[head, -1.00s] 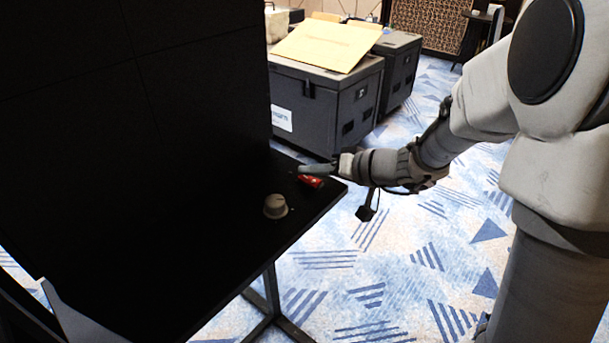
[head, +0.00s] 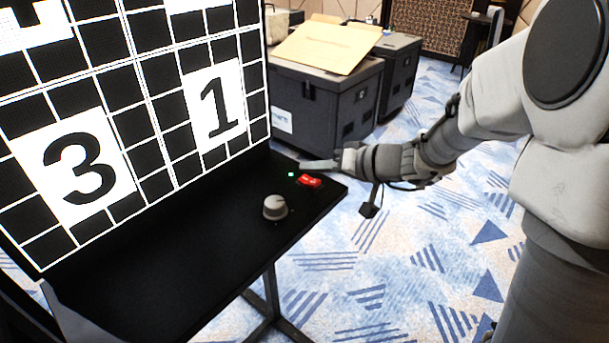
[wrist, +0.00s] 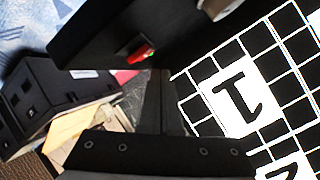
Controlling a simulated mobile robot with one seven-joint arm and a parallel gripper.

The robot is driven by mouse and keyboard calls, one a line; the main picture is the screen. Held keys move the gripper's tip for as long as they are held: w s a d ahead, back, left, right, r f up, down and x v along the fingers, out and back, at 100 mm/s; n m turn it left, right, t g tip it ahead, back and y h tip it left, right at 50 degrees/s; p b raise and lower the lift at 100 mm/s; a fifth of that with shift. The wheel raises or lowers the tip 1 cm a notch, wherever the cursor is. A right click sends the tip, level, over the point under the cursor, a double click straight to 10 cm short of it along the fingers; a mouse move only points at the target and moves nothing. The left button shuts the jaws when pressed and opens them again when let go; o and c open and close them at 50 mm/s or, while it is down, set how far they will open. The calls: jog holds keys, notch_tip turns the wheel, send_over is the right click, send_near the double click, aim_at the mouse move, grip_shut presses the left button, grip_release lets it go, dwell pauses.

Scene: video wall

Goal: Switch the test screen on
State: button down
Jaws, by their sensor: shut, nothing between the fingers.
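The test screen (head: 150,168) is lit in the head view, with a white grid on black and large numbers 3 and 1. It also shows in the wrist view (wrist: 237,98). A red switch (head: 309,181) sits on the black desk (head: 200,262) below the screen's right edge, with a small lit green light (head: 291,174) beside it. The wrist view shows the red switch (wrist: 139,54) too. My gripper (head: 308,164) is shut and empty, just behind and above the switch, apart from it. In the wrist view its dark fingers point toward the desk.
A grey knob (head: 275,207) stands on the desk in front of the switch. Dark cases (head: 325,110) with a cardboard sheet (head: 327,45) on top stand behind the desk. Patterned carpet (head: 400,260) lies open to the right.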

aim_at(318, 185)
jog(key=shift+s+d+r+p, duration=0.15)
jog(key=shift+d+r+p, duration=0.1)
jog(key=shift+r, duration=0.5)
jog(key=shift+s+d+r+p, duration=0.1)
jog(key=shift+r+p, duration=0.2)
jog(key=shift+r, duration=0.4)
jog(key=shift+s+d+r+p, duration=0.15)
jog(key=shift+d+r+p, duration=0.1)
jog(key=shift+r, duration=0.5)
jog(key=shift+s+r, duration=0.1)
jog(key=shift+r, duration=0.05)
